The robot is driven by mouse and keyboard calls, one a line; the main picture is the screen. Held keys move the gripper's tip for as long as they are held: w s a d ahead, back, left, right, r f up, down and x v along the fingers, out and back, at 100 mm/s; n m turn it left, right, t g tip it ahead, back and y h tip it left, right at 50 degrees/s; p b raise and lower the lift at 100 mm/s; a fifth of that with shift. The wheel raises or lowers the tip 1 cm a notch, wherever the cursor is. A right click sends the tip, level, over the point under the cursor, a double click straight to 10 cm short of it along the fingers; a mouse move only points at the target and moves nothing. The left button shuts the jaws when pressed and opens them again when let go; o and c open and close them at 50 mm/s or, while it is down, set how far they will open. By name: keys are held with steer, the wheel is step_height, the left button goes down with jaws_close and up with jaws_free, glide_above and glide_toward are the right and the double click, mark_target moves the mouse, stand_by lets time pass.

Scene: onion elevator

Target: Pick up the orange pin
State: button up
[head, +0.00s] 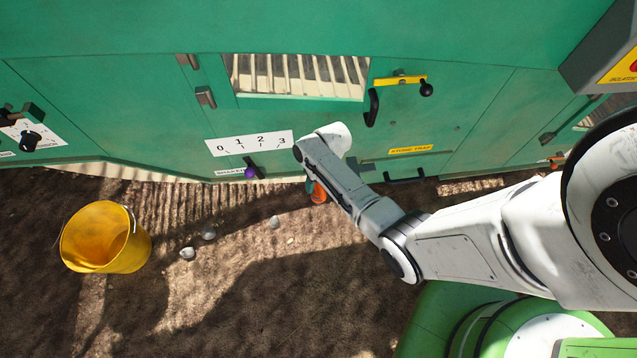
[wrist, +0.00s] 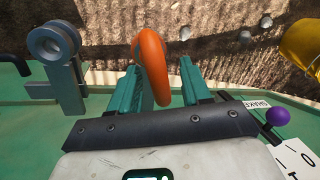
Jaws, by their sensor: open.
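The orange pin shows in the wrist view as an upright orange loop (wrist: 152,68) between the two teal fingers of my gripper (wrist: 163,78). It lies nearer the left finger, with a gap to the right finger. I cannot tell whether it touches the left one. My gripper is open. In the head view a small orange part of the pin (head: 319,193) shows beside my arm's end, in front of the green machine. My gripper (head: 310,186) is mostly hidden there by my arm. The pin's shaft is not visible.
The green machine (head: 480,90) stands close, with a purple-knobbed shaker lever (head: 250,173) and a stone trap handle (head: 405,179). A grey metal bracket (wrist: 58,60) is left of my gripper. A yellow bucket (head: 105,238) and several stones lie on open soil.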

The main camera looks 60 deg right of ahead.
steer(key=shift+c, duration=0.4)
jaws_close()
steer(key=shift+r, duration=0.1)
step_height(320, 180, up, 10)
steer(key=p, duration=0.3)
steer(key=shift+p, duration=0.35)
stand_by(0.5)
